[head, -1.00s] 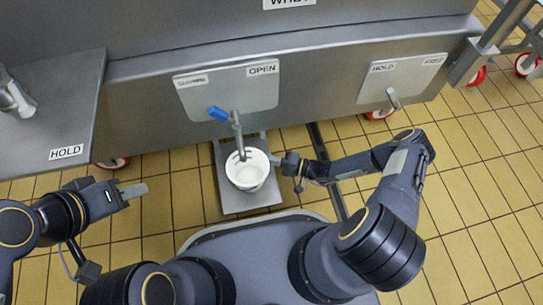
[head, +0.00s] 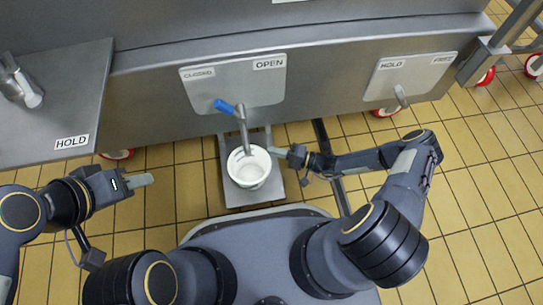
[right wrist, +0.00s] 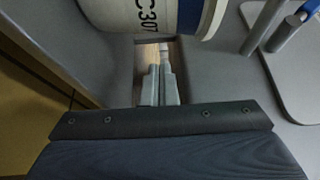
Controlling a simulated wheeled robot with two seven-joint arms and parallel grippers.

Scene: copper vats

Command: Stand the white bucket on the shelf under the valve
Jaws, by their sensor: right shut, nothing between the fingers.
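The white bucket (head: 262,180) stands upright on the grey shelf (head: 235,199) in the head view. The valve (head: 241,130), with a blue handle (head: 224,106), comes down from the vat, and its spout end lies over the bucket's mouth near the far rim. My right gripper (head: 272,151) is shut and empty at the bucket's right side, close to the rim. In the right wrist view its fingers (right wrist: 160,80) are together just by the bucket (right wrist: 205,15), which has a blue band and lettering. My left gripper (head: 142,181) hangs empty, left of the shelf; its finger gap is unclear.
The vat's front carries an OPEN/CLOSED plate (head: 200,92) behind the valve. A steel ledge marked HOLD (head: 60,110) juts out at left. Yellow tiled floor (head: 480,220) is clear at right.

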